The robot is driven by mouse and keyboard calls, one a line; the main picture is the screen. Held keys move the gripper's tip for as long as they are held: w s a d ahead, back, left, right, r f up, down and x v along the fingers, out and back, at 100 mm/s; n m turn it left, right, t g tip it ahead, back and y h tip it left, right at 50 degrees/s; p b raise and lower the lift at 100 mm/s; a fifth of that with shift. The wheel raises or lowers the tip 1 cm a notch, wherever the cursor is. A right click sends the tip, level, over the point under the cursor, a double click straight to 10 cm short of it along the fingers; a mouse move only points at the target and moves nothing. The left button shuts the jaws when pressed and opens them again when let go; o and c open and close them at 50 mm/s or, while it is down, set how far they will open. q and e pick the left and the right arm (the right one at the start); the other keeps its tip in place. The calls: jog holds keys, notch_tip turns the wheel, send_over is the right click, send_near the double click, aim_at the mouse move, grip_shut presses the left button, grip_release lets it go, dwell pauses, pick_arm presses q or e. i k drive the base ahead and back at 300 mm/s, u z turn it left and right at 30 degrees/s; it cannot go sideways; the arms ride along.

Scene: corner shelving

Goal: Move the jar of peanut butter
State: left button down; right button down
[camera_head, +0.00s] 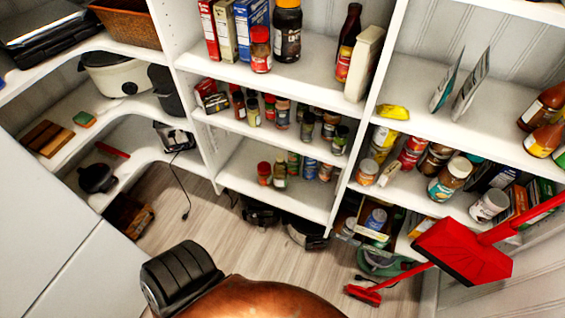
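A jar with a teal label, a pale lid and brown contents (447,183) stands on the right-hand shelf unit, one level below the bottles. It looks most like the peanut butter, but I cannot read its label. A red-lidded jar (261,52) and a larger dark jar with a black lid (287,33) stand on the upper middle shelf.
A white-labelled can (488,205) stands right of the teal-labelled jar, and smaller jars crowd its left. A red dustpan (465,250) is in front of the lower right shelves. A red brush (364,293) lies low. Wooden floor (255,250) is open in the middle.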

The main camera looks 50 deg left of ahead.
aim_at(264, 180)
jog(key=u, duration=0.4)
jog(key=i, duration=0.85)
jog(key=u, duration=0.6)
